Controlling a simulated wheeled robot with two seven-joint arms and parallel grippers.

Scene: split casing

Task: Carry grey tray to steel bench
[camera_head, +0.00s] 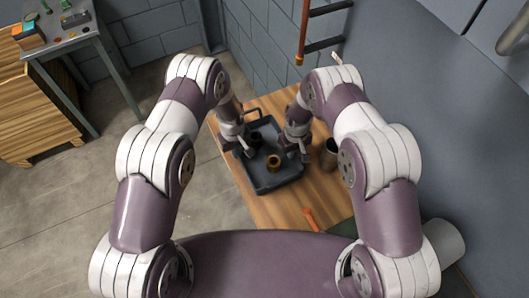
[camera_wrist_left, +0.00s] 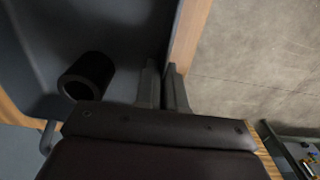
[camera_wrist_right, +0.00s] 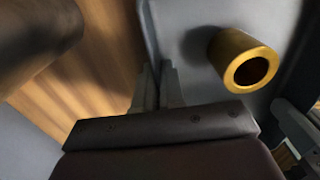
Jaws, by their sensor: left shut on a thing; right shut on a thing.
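The grey tray (camera_head: 278,183) lies on or just above a wooden table; I cannot tell whether it touches. It holds a brass ring (camera_head: 273,162) and a black ring (camera_head: 254,138). My left gripper (camera_head: 245,152) is shut on the tray's left wall, which shows between the fingers in the left wrist view (camera_wrist_left: 165,95). My right gripper (camera_head: 301,150) is shut on the tray's right wall, as the right wrist view (camera_wrist_right: 157,90) shows. The brass ring also shows there (camera_wrist_right: 245,60). The steel bench (camera_head: 62,38) stands at the upper left with small items on it.
The wooden table (camera_head: 310,190) also bears a dark metal cylinder (camera_head: 329,155) close right of my right gripper and an orange-handled tool (camera_head: 311,218) near the front. A wooden cabinet (camera_head: 35,105) stands by the bench. Open floor (camera_head: 130,105) lies between table and bench.

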